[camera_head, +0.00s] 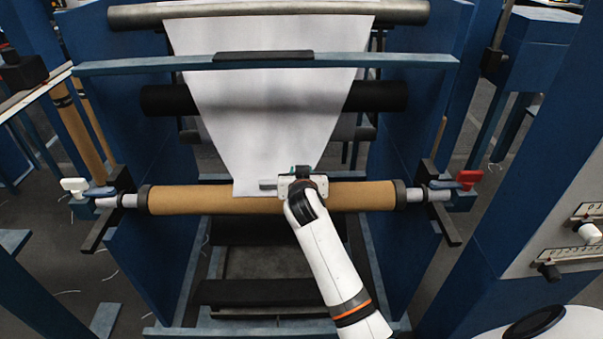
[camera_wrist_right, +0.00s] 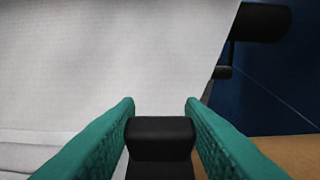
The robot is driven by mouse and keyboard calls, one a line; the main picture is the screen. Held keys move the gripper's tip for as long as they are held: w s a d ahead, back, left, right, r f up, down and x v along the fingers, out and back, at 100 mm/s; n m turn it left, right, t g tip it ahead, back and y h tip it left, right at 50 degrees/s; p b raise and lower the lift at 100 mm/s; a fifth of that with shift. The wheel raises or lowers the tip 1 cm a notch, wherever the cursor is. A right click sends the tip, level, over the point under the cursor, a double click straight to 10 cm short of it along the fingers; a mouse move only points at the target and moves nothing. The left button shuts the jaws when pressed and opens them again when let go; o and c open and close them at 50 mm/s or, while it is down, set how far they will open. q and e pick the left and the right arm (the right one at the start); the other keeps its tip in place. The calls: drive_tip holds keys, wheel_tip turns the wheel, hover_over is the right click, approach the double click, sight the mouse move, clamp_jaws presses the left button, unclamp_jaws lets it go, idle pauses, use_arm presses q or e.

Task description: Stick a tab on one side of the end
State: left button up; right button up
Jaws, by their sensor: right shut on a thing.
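The white fabric web (camera_head: 275,75) hangs from the top roller and narrows toward the brown core tube (camera_head: 205,199). Its end lies on the tube's upper front, left of my right gripper. My right gripper (camera_head: 302,174) is at the tube, near the right edge of that end. Its teal fingers (camera_wrist_right: 160,130) are closed on a dark, rounded block (camera_wrist_right: 160,142). A small grey piece (camera_head: 267,184) shows just left of the gripper, over the fabric end. I cannot make out a separate tab. My left gripper is not in view.
A blue-grey crossbar (camera_head: 140,67) and a black roller (camera_head: 170,99) span the blue frame above the tube.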

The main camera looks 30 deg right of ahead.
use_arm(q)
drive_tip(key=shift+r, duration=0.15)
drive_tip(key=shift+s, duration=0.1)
use_arm(e)
drive_tip(key=shift+f, duration=0.15)
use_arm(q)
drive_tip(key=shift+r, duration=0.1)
use_arm(e)
drive_tip(key=o, duration=1.2)
drive_tip(key=shift+c, duration=0.2)
drive_tip(key=shift+s+a, duration=0.15)
drive_tip(key=shift+s, duration=0.1)
use_arm(q)
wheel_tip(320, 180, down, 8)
drive_tip(key=p, duration=0.2)
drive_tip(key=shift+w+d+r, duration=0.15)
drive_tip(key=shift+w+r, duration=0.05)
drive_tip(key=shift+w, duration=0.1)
use_arm(e)
drive_tip(key=v, duration=1.1)
drive_tip(key=shift+s, duration=0.15)
